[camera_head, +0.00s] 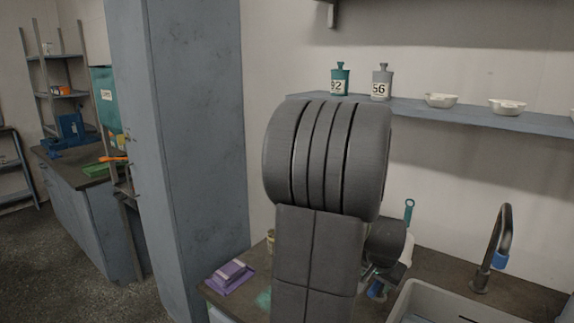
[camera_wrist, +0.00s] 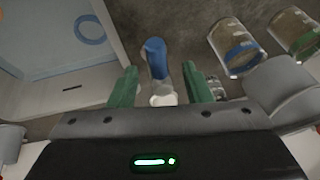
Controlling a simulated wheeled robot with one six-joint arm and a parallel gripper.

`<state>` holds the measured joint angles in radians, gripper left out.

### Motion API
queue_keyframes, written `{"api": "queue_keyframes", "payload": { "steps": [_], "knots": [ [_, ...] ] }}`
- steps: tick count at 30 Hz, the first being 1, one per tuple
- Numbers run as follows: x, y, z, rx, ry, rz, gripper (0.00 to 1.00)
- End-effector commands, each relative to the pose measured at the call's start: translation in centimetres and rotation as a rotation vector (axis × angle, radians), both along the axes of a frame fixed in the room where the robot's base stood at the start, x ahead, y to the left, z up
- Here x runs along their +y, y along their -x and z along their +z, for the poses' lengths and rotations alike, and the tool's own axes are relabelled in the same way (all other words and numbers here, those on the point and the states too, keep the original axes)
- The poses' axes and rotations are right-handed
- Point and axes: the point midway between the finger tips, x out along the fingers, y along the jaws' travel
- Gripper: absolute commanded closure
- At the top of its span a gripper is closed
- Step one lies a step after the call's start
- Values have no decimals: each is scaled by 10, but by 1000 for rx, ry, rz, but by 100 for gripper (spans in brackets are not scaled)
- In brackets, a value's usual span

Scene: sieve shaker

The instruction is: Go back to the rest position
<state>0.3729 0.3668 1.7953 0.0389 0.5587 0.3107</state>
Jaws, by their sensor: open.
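In the wrist view my gripper (camera_wrist: 160,86) is open, with one green finger on each side. A blue-topped object (camera_wrist: 155,58) with a grey and whitish lower part shows in the gap between the fingers. I cannot tell how far below the fingertips it is. In the head view my own arm fills the middle and hides most of the gripper. A small blue piece (camera_head: 376,290) shows just right of the arm, low over the counter.
A sink (camera_head: 455,310) with a tap (camera_head: 492,250) lies right of my arm. A wall shelf (camera_head: 470,115) with bottles and bowls runs behind. A tall grey-blue cabinet (camera_head: 195,140) stands left. Banded jars (camera_wrist: 237,46) stand right of the gripper. A purple item (camera_head: 230,275) lies on the counter.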

Motion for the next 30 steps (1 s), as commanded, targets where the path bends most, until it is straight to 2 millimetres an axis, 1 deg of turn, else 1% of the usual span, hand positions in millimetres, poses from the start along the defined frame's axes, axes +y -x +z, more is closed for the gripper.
{"api": "queue_keyframes", "payload": {
  "steps": [1, 3, 21, 30],
  "knots": [
    [-1, -3, -10, 5, -2, 0, 55],
    [-2, -7, -20, 4, -1, 0, 55],
    [-16, 0, -18, -1, 1, 233, 55],
    [-18, 1, -17, 3, 0, 290, 55]
  ]
}}
